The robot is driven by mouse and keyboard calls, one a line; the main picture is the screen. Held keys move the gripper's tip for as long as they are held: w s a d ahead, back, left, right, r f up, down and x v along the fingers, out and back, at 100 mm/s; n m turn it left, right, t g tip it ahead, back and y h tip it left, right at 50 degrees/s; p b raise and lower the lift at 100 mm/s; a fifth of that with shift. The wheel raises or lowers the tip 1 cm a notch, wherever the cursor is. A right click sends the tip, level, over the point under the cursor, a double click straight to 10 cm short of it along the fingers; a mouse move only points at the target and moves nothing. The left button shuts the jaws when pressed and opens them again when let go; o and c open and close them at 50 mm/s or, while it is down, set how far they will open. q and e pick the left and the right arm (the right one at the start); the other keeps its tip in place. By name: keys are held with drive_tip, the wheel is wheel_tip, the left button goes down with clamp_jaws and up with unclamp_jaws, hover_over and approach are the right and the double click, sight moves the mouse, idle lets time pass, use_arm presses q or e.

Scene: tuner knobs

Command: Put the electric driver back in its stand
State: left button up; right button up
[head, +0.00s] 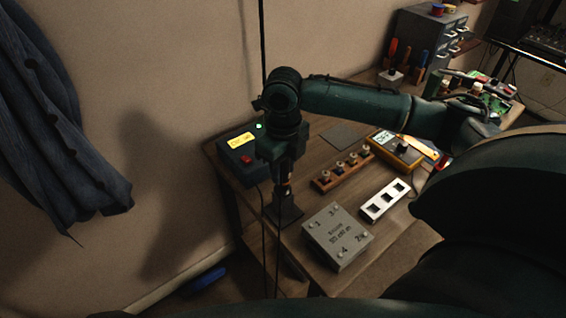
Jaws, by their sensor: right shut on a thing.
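My right gripper (283,166) reaches in from the right and points down over the left part of the workbench. It is shut on the dark electric driver (285,188), held roughly upright, with its upper part hidden by the jaws. The dark stand (285,212) is directly below, at the bench's left edge. The driver's lower end meets or overlaps the stand in this view; I cannot tell whether it is seated in it. My left gripper is not in view.
A control box (240,160) with a lit yellow display is left of the gripper. A grey numbered box (338,236), a silver plate (385,200), a wooden knob rack (342,171) and a yellow multimeter (396,151) lie to the right. A cable (262,45) hangs from above.

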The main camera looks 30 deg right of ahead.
drive_tip(key=shift+f, duration=0.45)
drive_tip(key=o, duration=1)
drive_tip(key=shift+o, duration=0.2)
wheel_tip(320, 180, up, 13)
drive_tip(key=shift+r, duration=0.15)
